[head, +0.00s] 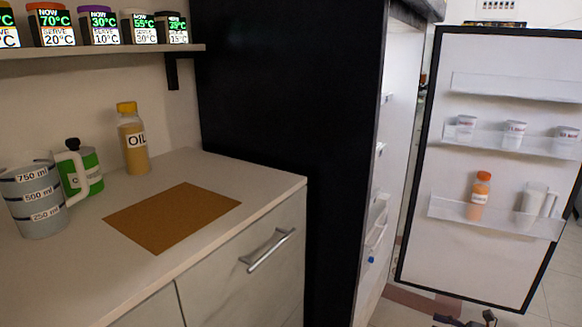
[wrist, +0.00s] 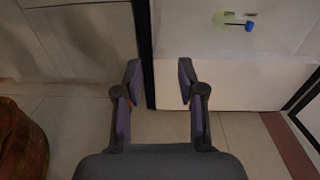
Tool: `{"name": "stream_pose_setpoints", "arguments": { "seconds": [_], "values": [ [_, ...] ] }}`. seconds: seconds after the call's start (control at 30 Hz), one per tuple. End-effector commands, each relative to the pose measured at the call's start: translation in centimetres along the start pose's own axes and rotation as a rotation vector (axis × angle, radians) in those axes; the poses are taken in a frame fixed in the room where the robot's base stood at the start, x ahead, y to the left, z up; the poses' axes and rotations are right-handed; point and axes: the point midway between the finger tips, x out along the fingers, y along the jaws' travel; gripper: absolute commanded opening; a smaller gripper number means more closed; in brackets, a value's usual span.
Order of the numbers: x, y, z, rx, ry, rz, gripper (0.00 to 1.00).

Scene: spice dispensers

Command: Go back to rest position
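My gripper (wrist: 157,82) is open in the wrist view, with its two fingers apart and nothing between them. It points down toward the floor and the lower edge of the fridge. In the head view only a small dark part of my gripper (head: 465,320) shows at the bottom edge. The rest of it is out of that picture.
The fridge door (head: 480,240) stands wide open at right, with bottles and cups on its shelves. The counter (head: 230,180) at left holds a brown mat (head: 172,217), an oil bottle (head: 134,140) and a measuring jug (head: 36,200). Spice dispensers (head: 100,25) stand on the shelf above.

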Motion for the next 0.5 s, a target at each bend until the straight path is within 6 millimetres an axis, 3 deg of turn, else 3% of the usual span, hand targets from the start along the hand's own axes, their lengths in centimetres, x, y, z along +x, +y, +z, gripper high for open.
{"name": "stream_pose_setpoints", "arguments": {
  "seconds": [0.27, 0.5],
  "values": [
    [3.2, 0.1, 5.0, -0.043, 0.030, 0.066, 0.40],
    [7.9, 1.6, 12.2, -0.113, 0.075, 0.175, 0.40]
  ]
}}
